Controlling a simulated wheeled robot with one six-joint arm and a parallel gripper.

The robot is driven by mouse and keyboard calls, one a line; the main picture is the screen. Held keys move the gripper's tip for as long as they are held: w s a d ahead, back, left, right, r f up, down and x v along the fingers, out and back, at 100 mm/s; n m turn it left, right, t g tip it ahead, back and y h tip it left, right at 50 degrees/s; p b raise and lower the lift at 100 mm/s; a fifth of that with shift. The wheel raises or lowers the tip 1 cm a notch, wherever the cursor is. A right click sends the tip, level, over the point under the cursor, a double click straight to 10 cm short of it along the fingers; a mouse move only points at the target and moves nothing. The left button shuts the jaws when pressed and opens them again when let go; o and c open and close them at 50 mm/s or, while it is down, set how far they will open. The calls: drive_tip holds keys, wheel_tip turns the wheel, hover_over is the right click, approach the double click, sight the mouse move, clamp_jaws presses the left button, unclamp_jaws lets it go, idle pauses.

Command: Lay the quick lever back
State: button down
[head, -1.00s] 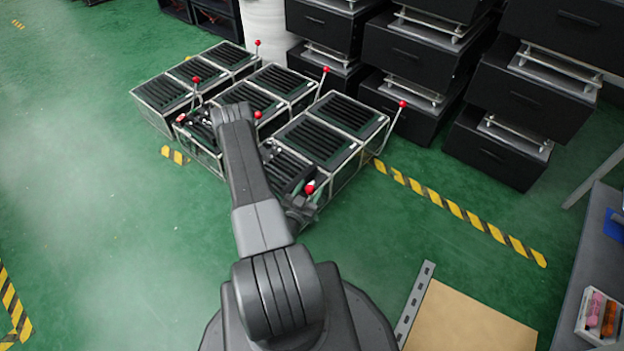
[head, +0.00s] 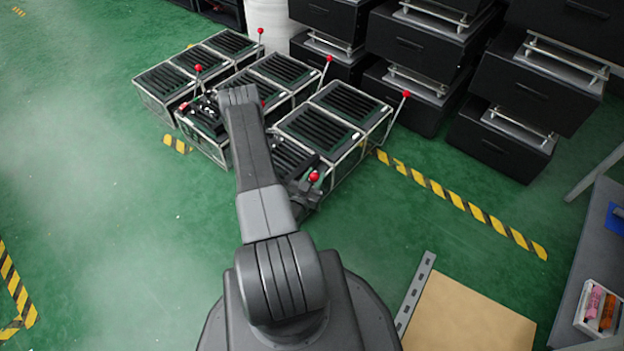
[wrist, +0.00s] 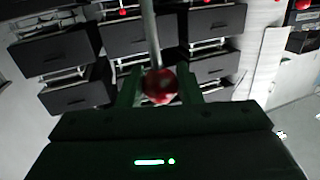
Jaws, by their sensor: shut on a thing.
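Several black slotted lever boxes in metal frames stand on the floor, with red-knobbed levers. No label picks out the quick lever. My gripper (head: 304,188) is at the front right box (head: 288,160), low beside my arm. It is shut on a lever with a red knob (head: 314,177). In the wrist view the red knob (wrist: 160,86) sits between the fingers, and its grey rod (wrist: 150,35) runs to the picture's top edge. My arm and gripper hide most of this lever and part of its box in the head view.
Other red knobs stand on the rear right lever (head: 406,94), rear middle lever (head: 330,59) and front left lever (head: 198,68). Black drawer units (head: 410,50) stack behind. A side table (head: 590,250) is at right. Green floor is clear at left.

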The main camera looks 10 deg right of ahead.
drive_tip(key=w+d+f+m+g+y+b, duration=0.1)
drive_tip(key=w+d+f+g+y+b, duration=0.2)
drive_tip(key=w+d, duration=0.7)
drive_tip(key=d+g+y, duration=0.2)
drive_tip(key=d, duration=0.1)
drive_tip(key=shift+w+d+f+m+g, duration=0.2)
drive_tip(key=shift+w+d+m+g, duration=0.1)
drive_tip(key=c, duration=1.1)
unclamp_jaws()
drive_tip(key=shift+d+f, duration=0.1)
drive_tip(key=shift+o, duration=0.2)
drive_tip(key=p+v, duration=0.3)
drive_tip(key=v, duration=1)
drive_tip(key=shift+s+r, duration=0.25)
drive_tip(key=shift+s, duration=0.05)
drive_tip(key=shift+w+f, duration=0.1)
